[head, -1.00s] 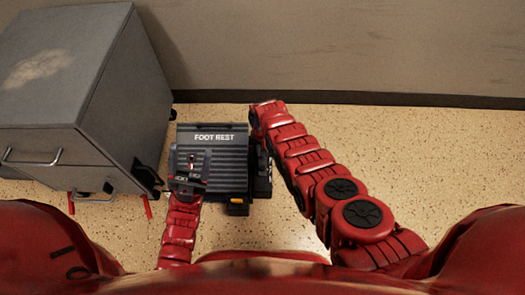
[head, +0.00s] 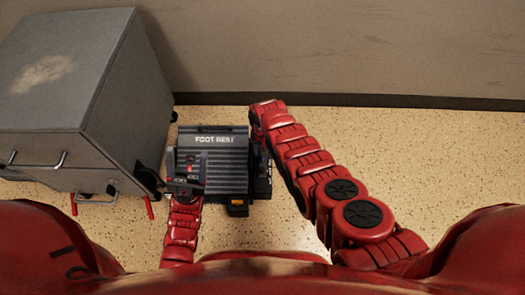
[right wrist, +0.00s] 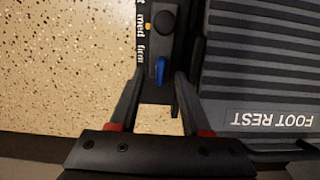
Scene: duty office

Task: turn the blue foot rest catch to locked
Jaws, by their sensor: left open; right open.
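The foot rest (head: 227,165) is a dark ribbed block labelled FOOT REST, on the floor in the head view. The blue catch (right wrist: 161,70) is a small lever on the dark side strip of the foot rest in the right wrist view. My right gripper (right wrist: 160,82) is open, with its fingers on either side of the catch; contact cannot be told. In the head view the right gripper and the catch are hidden at the foot rest's right side. My left gripper (head: 187,158) is open over the foot rest's left part. No locked mark can be read.
A black round knob (right wrist: 163,22) sits beside the catch, near white lettering with "med" and "firm". A grey cabinet (head: 75,80) with handles stands at the left. A wall (head: 350,50) runs behind. Speckled floor (head: 420,150) is clear at the right.

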